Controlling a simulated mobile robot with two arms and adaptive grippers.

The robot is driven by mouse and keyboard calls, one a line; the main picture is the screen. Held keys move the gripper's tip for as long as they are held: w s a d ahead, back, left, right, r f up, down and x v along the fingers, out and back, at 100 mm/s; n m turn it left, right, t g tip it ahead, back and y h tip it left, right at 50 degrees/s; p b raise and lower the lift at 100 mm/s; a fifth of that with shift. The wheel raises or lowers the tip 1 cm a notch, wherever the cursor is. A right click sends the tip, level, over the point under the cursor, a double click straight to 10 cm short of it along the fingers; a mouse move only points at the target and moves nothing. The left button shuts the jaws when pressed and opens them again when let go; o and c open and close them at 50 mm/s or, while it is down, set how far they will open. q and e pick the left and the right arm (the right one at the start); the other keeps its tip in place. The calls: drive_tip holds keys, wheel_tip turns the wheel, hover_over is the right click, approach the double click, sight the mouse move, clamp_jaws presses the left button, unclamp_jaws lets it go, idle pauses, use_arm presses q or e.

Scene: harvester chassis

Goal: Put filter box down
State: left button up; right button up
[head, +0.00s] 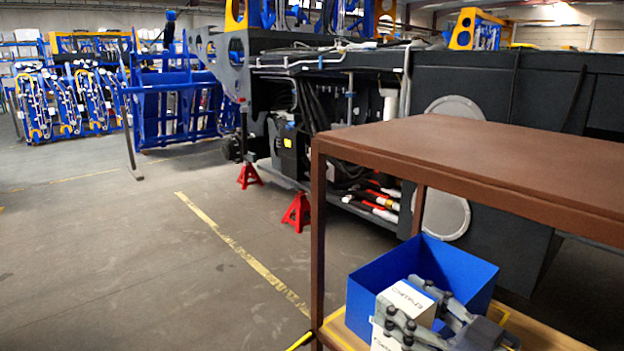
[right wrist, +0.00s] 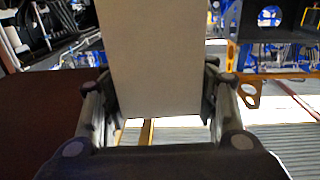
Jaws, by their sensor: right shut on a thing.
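The filter box (head: 404,299) is white with dark print, in the lower right of the head view. My right gripper (head: 406,300) is shut on it, with one finger on each side. The gripper hides part of the box. In the right wrist view the box (right wrist: 155,60) shows as a plain pale block between the two fingers. A blue bin (head: 462,264) stands on the lower shelf, behind and around the box in the picture. I cannot tell whether the box touches the bin or its floor. My left gripper is not in view.
A brown table top (head: 480,165) on a dark frame lies above the shelf (head: 545,330), close over the bin. A table leg (head: 318,250) stands left of the bin. Behind is the black harvester chassis (head: 500,90) with red stands (head: 297,212). The floor at left is clear.

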drive_tip(key=s+d+f+m+t+h, duration=0.1)
drive_tip(key=s+d+f+m+h, duration=0.1)
drive_tip(key=f+h, duration=0.3)
drive_tip(key=s+d+f+m+t+h, duration=0.2)
drive_tip(key=f+m+h, duration=0.3)
drive_tip(key=f, duration=0.3)
drive_tip(key=shift+d+f+t+h, duration=0.15)
drive_tip(key=shift+d+t+h, duration=0.15)
drive_tip(key=shift+d+h, duration=0.1)
